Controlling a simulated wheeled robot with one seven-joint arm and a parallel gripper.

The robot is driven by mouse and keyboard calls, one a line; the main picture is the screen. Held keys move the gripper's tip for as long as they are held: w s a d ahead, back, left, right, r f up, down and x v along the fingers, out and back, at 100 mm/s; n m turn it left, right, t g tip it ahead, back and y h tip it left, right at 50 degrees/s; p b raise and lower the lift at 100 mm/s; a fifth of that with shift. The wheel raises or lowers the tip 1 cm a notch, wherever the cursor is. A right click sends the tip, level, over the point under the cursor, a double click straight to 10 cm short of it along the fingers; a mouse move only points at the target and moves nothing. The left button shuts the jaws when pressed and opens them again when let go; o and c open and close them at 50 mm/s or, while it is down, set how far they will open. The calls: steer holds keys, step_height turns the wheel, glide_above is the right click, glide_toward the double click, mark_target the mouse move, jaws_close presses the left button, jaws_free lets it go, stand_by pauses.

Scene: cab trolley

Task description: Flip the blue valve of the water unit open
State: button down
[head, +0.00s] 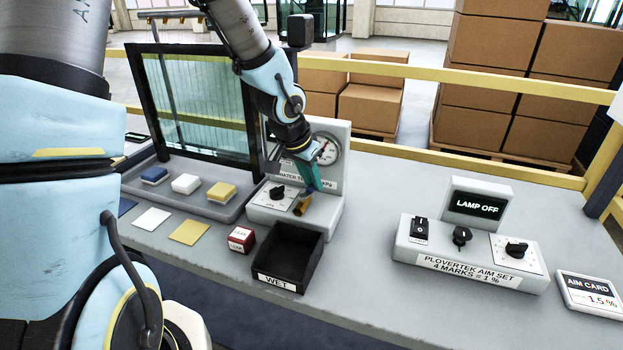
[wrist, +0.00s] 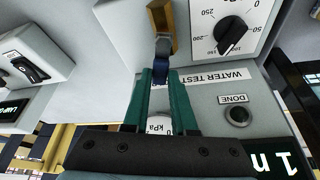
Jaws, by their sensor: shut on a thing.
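The grey water unit (head: 330,216) stands at the back of the bench, with a round gauge (head: 327,148) and a black dial (head: 278,192) on it. Its brass spout (head: 301,206) points down at the front; the brass also shows at the top of the wrist view (wrist: 157,14). The blue valve (wrist: 163,48) is a small dark blue lever beside the brass. My gripper (wrist: 163,76) is shut on the lever, with the lever between its green fingertips. In the head view my gripper (head: 312,182) hides the lever. I cannot tell whether the valve is open.
A black tray marked WET (head: 283,262) stands in front of the spout. A red-and-white block (head: 241,239) and a tray of coloured blocks (head: 186,184) lie to the left. The AIM SET box (head: 467,254) is at right, with clear bench between.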

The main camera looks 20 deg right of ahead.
steer(key=b, duration=0.2)
steer(key=n+b, duration=0.1)
steer(key=shift+w+f+n+t+b, duration=0.2)
steer(key=shift+f+n+t+b, duration=0.1)
steer(key=shift+f+b, duration=0.1)
steer(key=shift+w+a+r+n+b, duration=0.1)
steer(key=shift+w+a+n+b, duration=0.1)
steer(key=shift+n+b, duration=0.75)
steer(key=shift+a+r+y+b, duration=0.15)
steer(key=shift+r+y+b, duration=0.2)
steer(key=shift+b, duration=0.3)
steer(key=c, duration=0.7)
jaws_free()
steer(key=shift+t, duration=0.3)
